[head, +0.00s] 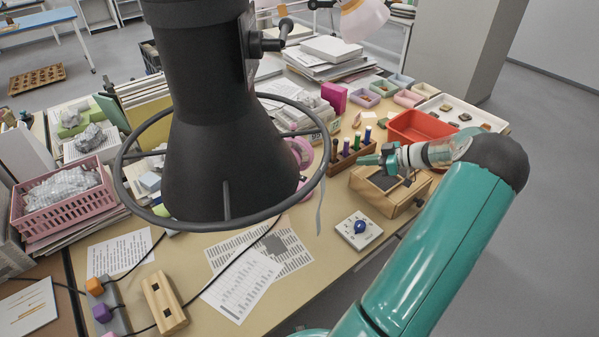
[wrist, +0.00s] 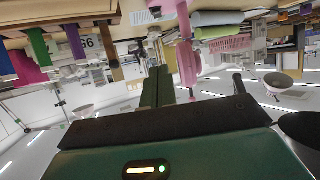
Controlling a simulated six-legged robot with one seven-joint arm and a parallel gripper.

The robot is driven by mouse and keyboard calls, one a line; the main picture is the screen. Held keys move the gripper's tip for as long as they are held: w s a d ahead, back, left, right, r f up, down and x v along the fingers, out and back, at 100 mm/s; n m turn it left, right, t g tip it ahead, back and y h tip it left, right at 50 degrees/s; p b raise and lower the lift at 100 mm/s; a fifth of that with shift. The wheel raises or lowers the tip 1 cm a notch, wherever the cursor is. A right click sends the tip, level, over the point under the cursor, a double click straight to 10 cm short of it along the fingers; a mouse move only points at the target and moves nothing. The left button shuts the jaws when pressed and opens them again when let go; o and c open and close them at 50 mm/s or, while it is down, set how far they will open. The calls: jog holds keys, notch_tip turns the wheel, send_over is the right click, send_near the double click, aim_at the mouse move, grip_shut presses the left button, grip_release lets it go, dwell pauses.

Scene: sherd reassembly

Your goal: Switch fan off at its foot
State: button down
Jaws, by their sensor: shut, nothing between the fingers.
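A pink round thing (head: 300,150), perhaps the fan, stands on the table mostly hidden behind a large black hood. A pink upright thing, perhaps the same one, shows in the wrist view (wrist: 187,62), where the scene is upside down. I cannot make out its foot or a switch there. My gripper (head: 364,160) is above the table near the rack of coloured sticks, pointing left in the head view. Its two dark green fingers also show in the wrist view (wrist: 156,85), close together with nothing between them. It appears apart from the pink thing.
The black hood (head: 225,150) with its ring blocks much of the head view. A wooden rack (head: 345,158), a wooden box (head: 408,200) and a red tray (head: 422,126) are near my gripper. A white plate with a blue knob (head: 360,228) lies in front. Cables cross the table's front left.

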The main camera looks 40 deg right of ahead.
jog(key=x, duration=1.9)
jog(key=shift+w+a, duration=0.1)
jog(key=shift+w, duration=0.05)
jog(key=f, duration=0.1)
jog(key=w+f, duration=0.1)
jog(key=f, duration=0.1)
jog(key=shift+w+a, duration=0.25)
jog(key=shift+a, duration=0.05)
jog(key=shift+w+f, duration=0.15)
jog(key=shift+f, duration=0.3)
jog(key=shift+a, duration=0.1)
